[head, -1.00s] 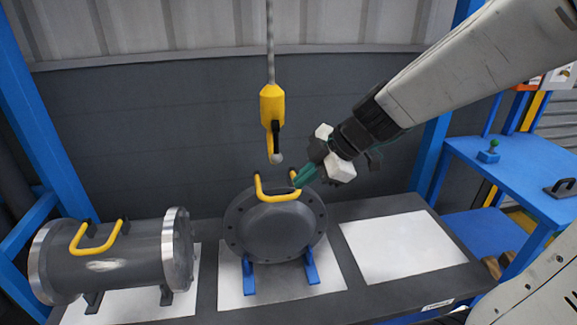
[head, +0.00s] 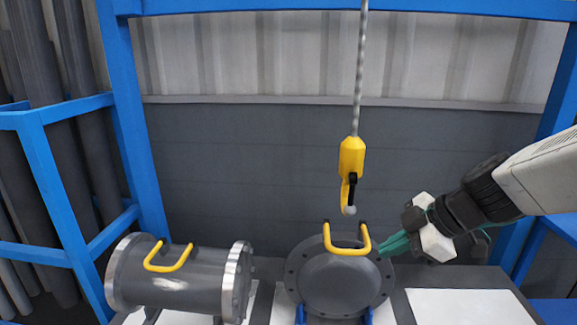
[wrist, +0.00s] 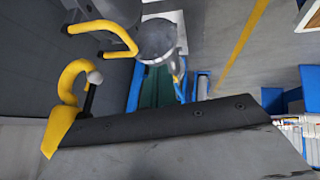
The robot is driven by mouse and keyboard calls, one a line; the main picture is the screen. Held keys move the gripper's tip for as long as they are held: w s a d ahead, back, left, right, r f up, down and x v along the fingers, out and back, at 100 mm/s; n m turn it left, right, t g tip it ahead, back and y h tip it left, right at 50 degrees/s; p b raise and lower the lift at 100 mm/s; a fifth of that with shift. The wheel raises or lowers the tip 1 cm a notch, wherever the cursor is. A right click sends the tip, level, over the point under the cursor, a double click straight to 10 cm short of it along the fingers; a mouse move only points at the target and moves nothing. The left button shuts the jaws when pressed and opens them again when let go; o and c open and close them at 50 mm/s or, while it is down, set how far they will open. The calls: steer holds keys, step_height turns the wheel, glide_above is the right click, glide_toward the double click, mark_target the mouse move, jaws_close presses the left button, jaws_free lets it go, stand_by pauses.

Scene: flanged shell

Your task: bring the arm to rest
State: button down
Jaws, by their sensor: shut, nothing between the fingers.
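My gripper (head: 384,248) is shut and empty in the head view. Its green fingertips are just right of the yellow handle (head: 346,251), in front of or beside the upper right rim of the grey round cover (head: 338,285); contact cannot be told. The cover stands upright on blue supports (head: 300,314). In the wrist view the handle (wrist: 105,42) shows at upper left. My arm enters from the right edge of the head view.
A yellow hook (head: 351,160) hangs on a chain just above the handle, and close by in the wrist view (wrist: 72,88). A grey flanged shell (head: 190,284) with a yellow handle lies at left. A bare white sheet (head: 465,305) is at right. Blue posts (head: 128,120) frame the bench.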

steer(key=s+d+r+m+g+h, duration=0.1)
steer(key=s+r+m+h, duration=0.1)
steer(key=s+m, duration=0.6)
steer(key=s+d+r+m+g+h, duration=0.2)
steer(key=s+m+h, duration=0.2)
steer(key=s+m, duration=0.3)
steer(key=shift+s+d+m, duration=0.15)
steer(key=shift+s+m, duration=0.25)
steer(key=shift+s, duration=0.25)
steer(key=shift+r, duration=0.1)
